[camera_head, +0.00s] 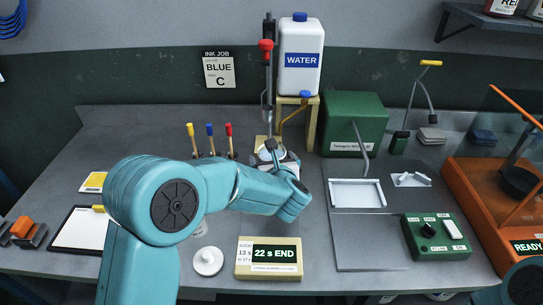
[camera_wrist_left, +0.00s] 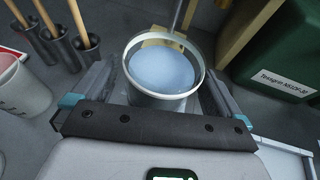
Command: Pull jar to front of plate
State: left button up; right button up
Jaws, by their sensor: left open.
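The jar (camera_wrist_left: 160,72), a clear round vessel of pale blue liquid, stands upright in the left wrist view. A thin rod slants down behind its rim. My left gripper (camera_head: 273,152) is open, with one finger on each side of the jar; I cannot tell whether either touches it. In the head view the forearm hides most of the jar. A pale device with a dark display (camera_wrist_left: 170,174) shows below the gripper's dark crossbar in the left wrist view. It may be the plate; the jar's base is hidden. My right gripper is not in view.
A stirrer stand (camera_head: 267,70) and a water tank (camera_head: 300,58) on a wooden stand rise behind. A green box (camera_head: 354,122) stands to the right, and brush holders (camera_wrist_left: 83,50) to the left. A timer (camera_head: 268,258) and white lid (camera_head: 207,261) lie in front.

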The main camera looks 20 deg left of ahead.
pick_arm(q)
jog(key=shift+w+a+f, duration=0.25)
jog(key=shift+w+a, duration=0.05)
jog(key=shift+w, duration=0.3)
jog(key=c, duration=1.2)
jog(key=shift+c, duration=0.2)
